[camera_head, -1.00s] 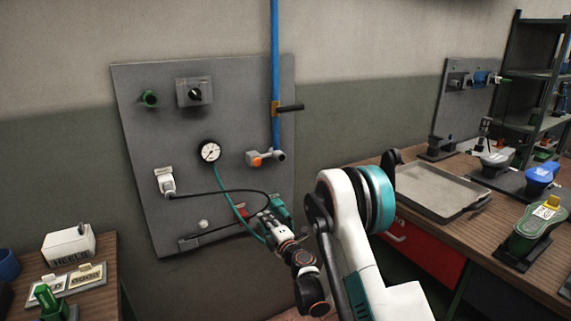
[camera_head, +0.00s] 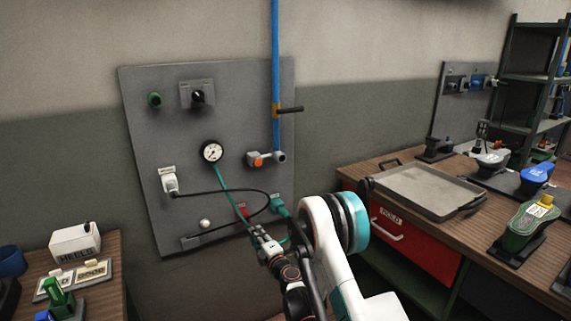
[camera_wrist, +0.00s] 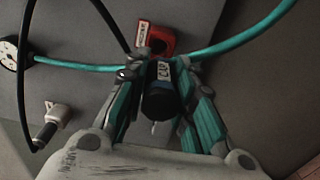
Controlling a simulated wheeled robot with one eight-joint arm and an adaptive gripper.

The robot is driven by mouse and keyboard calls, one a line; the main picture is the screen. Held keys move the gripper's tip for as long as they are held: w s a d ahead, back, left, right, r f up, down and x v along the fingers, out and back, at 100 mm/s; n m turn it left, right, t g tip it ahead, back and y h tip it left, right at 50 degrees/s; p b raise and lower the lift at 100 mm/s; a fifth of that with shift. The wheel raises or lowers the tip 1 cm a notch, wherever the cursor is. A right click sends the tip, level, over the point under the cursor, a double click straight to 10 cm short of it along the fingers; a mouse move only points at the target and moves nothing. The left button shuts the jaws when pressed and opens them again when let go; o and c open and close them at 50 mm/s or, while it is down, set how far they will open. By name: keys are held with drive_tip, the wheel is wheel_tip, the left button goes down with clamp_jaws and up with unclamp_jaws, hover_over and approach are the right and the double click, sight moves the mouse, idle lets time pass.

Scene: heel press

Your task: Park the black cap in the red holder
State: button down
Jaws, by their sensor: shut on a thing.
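The black cap (camera_wrist: 158,104), with a pale "CAP" label, is between the fingers of my gripper (camera_wrist: 159,72) in the wrist view. My gripper is shut on it. The red holder (camera_wrist: 156,36) is on the grey panel just past the cap's far end, with a dark opening in its middle. I cannot tell whether cap and holder touch. In the head view, my gripper (camera_head: 258,232) is low in front of the panel, and the red holder (camera_head: 242,210) shows as a small patch just above it. The cap cannot be made out there.
A teal hose (camera_wrist: 240,38) and a black cable (camera_wrist: 109,22) run close around the holder. The panel (camera_head: 145,110) also carries a gauge (camera_head: 212,152), a white plug (camera_head: 169,182) and a blue pipe (camera_head: 275,60). Benches stand at both sides.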

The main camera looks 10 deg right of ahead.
drive_tip(key=shift+w, duration=0.1)
idle(0.3)
drive_tip(key=shift+x, duration=2.35)
drive_tip(key=shift+x, duration=1.45)
idle(0.4)
drive_tip(key=c, duration=1.3)
unclamp_jaws()
drive_tip(key=shift+f, duration=0.1)
